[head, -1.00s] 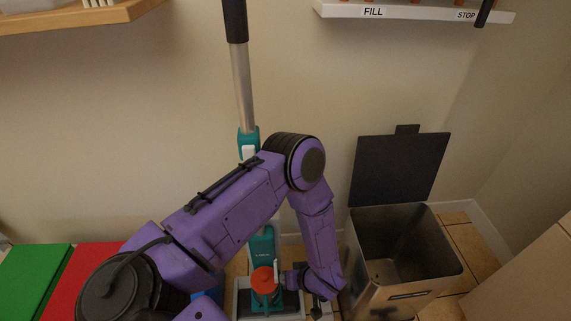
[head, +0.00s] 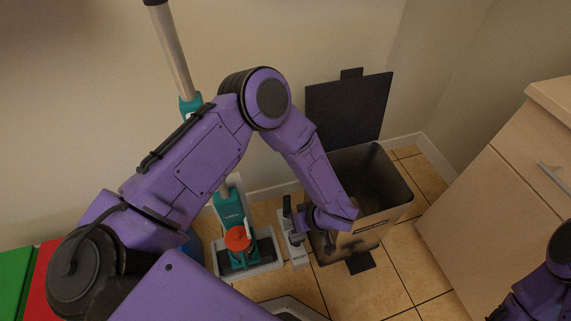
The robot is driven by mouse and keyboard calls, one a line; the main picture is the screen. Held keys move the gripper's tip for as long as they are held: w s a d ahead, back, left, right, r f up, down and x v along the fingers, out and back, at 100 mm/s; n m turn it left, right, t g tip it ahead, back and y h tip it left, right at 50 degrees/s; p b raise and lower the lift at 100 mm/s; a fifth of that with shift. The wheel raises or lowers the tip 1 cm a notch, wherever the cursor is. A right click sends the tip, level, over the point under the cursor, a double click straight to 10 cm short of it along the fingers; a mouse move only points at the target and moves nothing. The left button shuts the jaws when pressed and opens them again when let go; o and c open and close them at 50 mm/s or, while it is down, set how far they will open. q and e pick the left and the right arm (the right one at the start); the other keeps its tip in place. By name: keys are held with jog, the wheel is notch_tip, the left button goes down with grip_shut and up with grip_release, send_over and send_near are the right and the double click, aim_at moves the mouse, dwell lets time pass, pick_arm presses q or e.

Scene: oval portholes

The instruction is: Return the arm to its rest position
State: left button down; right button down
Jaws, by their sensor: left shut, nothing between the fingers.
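My purple left arm (head: 185,160) comes in from the left, rises to a bent elbow and reaches down to the right. Its gripper (head: 329,244) hangs low in front of the open bin (head: 372,222), shut and with nothing seen in it. The fingers are small and dark against the bin's front. I cannot tell whether they touch it. Part of my right arm (head: 545,285) shows at the lower right edge; its gripper is out of view.
The bin's dark lid (head: 348,110) stands open against the wall. A teal floor cleaner (head: 232,222) stands on a grey tray (head: 268,262), beside a grey tool with a dark handle (head: 293,240). A wooden cabinet (head: 490,215) is at right. Tiled floor (head: 375,290) is clear in front.

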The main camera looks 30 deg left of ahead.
pick_arm(q)
jog(key=shift+r, duration=0.1)
jog(key=s+a+f+t+h, duration=0.1)
jog(key=s+a+f+t, duration=0.15)
jog(key=a+t, duration=0.35)
jog(key=s+a+f+m+g+h, duration=0.1)
jog(key=s+a+m+h, duration=0.15)
jog(key=s, duration=0.45)
jog(key=s+a+m+g+h, duration=0.1)
jog(key=s+a, duration=0.2)
jog(key=s, duration=0.4)
notch_tip(320, 180, up, 18)
jog(key=a+p, duration=0.1)
jog(key=p, duration=1.7)
jog(key=shift+s+y, duration=0.1)
jog(key=shift+y, duration=0.15)
